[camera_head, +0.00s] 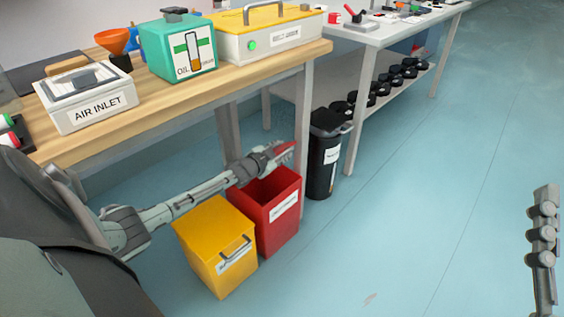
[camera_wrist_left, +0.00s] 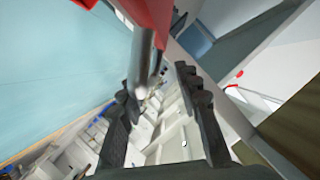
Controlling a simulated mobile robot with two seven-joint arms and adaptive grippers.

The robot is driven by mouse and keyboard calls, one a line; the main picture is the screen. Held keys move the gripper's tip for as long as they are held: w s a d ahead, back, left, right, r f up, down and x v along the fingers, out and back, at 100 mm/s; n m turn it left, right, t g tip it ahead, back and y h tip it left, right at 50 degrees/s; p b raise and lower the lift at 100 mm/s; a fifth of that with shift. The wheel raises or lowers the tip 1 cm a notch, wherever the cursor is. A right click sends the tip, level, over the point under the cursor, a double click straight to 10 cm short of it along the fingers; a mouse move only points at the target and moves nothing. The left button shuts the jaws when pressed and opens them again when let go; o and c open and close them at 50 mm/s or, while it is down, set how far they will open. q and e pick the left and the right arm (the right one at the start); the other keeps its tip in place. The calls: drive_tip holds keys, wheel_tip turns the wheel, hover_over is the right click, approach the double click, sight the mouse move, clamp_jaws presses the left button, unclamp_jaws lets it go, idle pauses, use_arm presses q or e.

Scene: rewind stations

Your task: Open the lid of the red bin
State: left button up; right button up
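The red bin (camera_head: 278,222) stands on the floor beside the yellow bin, with its open top and dark inside showing in the head view. Its red lid (camera_head: 285,148) is raised, a small part showing at my left gripper (camera_head: 280,155), which hides much of it. In the left wrist view, the red lid (camera_wrist_left: 140,12) is at the top. Its grey handle (camera_wrist_left: 143,62) hangs between or just beyond the fingers of my left gripper (camera_wrist_left: 158,85), which are apart. I cannot tell whether they touch it. Part of my right arm shows at the right edge; its fingers are not clear.
The yellow bin (camera_head: 207,230) is closed and next to the red one. A black bin (camera_head: 323,165) stands behind it. The wooden workbench (camera_head: 165,112) with several boxes is above my left arm. The blue floor (camera_head: 430,190) to the right is clear.

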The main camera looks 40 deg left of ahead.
use_arm(q)
drive_tip(key=d+f, duration=0.1)
drive_tip(key=f+b, duration=0.1)
drive_tip(key=d+f+b, duration=0.1)
drive_tip(key=f, duration=0.1)
drive_tip(key=shift+s+d, duration=0.1)
drive_tip(key=shift+d, duration=0.25)
use_arm(e)
drive_tip(key=f, duration=0.1)
drive_tip(key=a+f, duration=0.1)
drive_tip(key=shift+f, duration=0.35)
use_arm(q)
drive_tip(key=p+v, duration=0.7)
drive_tip(key=v, duration=0.2)
use_arm(e)
wheel_tip(320, 180, up, 7)
use_arm(q)
drive_tip(key=shift+f, duration=0.15)
use_arm(e)
drive_tip(key=shift+d, duration=0.1)
